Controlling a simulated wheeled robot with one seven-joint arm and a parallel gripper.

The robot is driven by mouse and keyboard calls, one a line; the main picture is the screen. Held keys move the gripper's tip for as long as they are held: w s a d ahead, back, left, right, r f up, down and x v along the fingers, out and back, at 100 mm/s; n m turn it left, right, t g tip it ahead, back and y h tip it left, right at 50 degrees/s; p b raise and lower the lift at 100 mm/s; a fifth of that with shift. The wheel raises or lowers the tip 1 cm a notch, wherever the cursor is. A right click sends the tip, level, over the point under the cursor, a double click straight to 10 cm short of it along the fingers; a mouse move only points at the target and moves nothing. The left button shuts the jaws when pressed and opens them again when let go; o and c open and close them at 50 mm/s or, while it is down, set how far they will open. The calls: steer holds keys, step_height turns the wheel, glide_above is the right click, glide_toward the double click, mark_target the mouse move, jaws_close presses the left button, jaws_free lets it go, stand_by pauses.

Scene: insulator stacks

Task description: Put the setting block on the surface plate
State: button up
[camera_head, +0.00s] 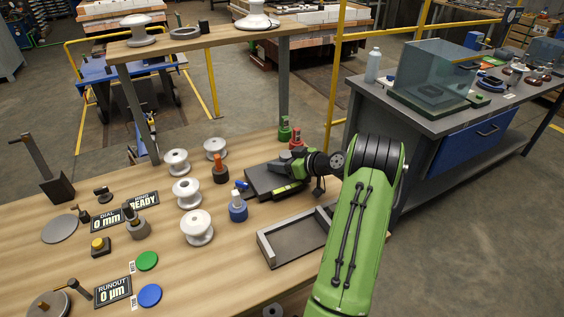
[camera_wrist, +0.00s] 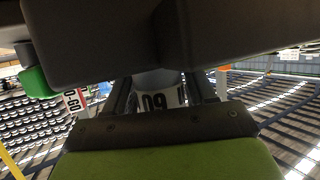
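A pale round-faced block with dark numerals, which I take to be the setting block (camera_wrist: 160,98), sits between the two fingers of my gripper (camera_wrist: 162,90) in the wrist view and fills the gap. The head view does not show the block clearly. There my gripper (camera_head: 289,188) is low over a dark flat slab (camera_head: 258,178) on the wooden bench, probably the surface plate. My wrist and gripper cover part of the slab. I cannot tell whether the block touches it. A large dark shape fills the top of the wrist view.
A blue-based piece (camera_head: 238,208) and an orange-topped piece (camera_head: 220,170) stand close left of the slab. Green (camera_head: 285,130) and red (camera_head: 297,138) pieces stand behind. A grey tray (camera_head: 268,250) lies in front. White spools (camera_head: 197,228) stand further left.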

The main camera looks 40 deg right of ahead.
steer(key=o, duration=0.3)
steer(key=shift+r, duration=0.2)
steer(key=p+v, duration=0.2)
steer(key=v, duration=1)
steer(key=w+a+r+n+g, duration=0.1)
steer(key=w+a+r+g, duration=0.2)
steer(key=a, duration=0.8)
steer(key=w+a+r+g, duration=0.1)
steer(key=a+r+g, duration=0.3)
steer(key=a, duration=0.6)
steer(key=s+a+r+m+h, duration=0.1)
steer(key=s+a+r, duration=0.3)
steer(key=s+a, duration=0.65)
steer(key=s+a+f+m+h, duration=0.1)
steer(key=s+a+m, duration=0.1)
steer(key=s, duration=0.7)
steer(key=shift+a+g, duration=0.4)
steer(key=shift+a, duration=0.05)
